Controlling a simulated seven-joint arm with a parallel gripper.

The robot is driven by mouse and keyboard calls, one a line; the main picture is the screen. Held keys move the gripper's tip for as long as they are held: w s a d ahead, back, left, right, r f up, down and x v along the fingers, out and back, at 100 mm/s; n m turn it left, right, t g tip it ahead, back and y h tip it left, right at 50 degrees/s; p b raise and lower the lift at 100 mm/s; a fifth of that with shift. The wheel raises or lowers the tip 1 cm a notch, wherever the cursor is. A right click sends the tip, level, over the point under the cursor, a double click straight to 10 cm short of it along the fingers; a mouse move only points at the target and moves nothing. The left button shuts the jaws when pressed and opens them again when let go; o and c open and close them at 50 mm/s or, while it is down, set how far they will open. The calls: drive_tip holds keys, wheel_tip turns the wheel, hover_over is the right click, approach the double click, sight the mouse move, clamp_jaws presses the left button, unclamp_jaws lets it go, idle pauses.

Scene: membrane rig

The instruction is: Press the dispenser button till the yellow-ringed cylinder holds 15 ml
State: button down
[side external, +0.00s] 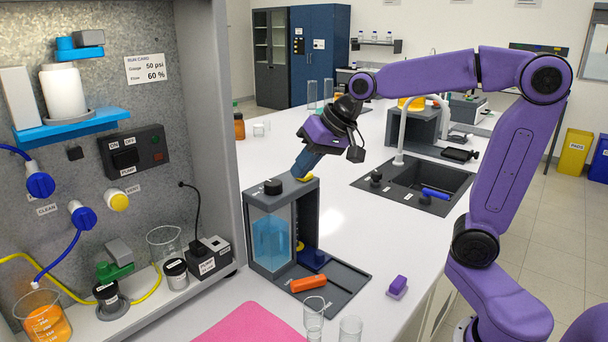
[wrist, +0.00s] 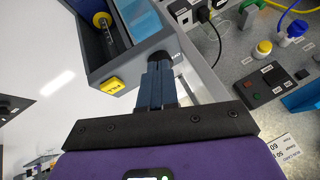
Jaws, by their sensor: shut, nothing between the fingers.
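The dark grey dispenser (side external: 309,215) stands on the bench with a clear tank of blue liquid (side external: 270,245). Its yellow button (side external: 307,178) is on top and also shows in the wrist view (wrist: 112,86). My gripper (side external: 298,174) is shut and empty, pointing down at the dispenser's top. In the wrist view its fingertips (wrist: 158,66) are to the right of the button, near a black cap; I cannot tell whether they touch the dispenser. The liquid level there is unreadable.
An orange block (side external: 308,284) lies on the dispenser's dark tray (side external: 345,284). A purple block (side external: 397,286), a pink mat (side external: 250,323) and two clear cylinders (side external: 313,314) (side external: 350,328) are nearer the front. The grey panel rig (side external: 207,130) stands left; a sink (side external: 405,185) is right.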

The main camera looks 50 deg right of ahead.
sight(308, 175)
drive_tip(key=w+d+r+m+t+h, duration=0.1)
drive_tip(key=w+d+r+m+t, duration=0.2)
drive_tip(key=d, duration=0.6)
drive_tip(key=w+r+m, duration=0.2)
drive_tip(key=w+r, duration=0.1)
drive_tip(key=shift+w+h, duration=0.2)
drive_tip(key=shift+h, duration=0.1)
drive_tip(key=shift+f, duration=4.3)
drive_tip(key=shift+f, duration=0.2)
drive_tip(key=shift+f, duration=0.25)
drive_tip(key=shift+f, duration=0.6)
drive_tip(key=shift+r, duration=1.05)
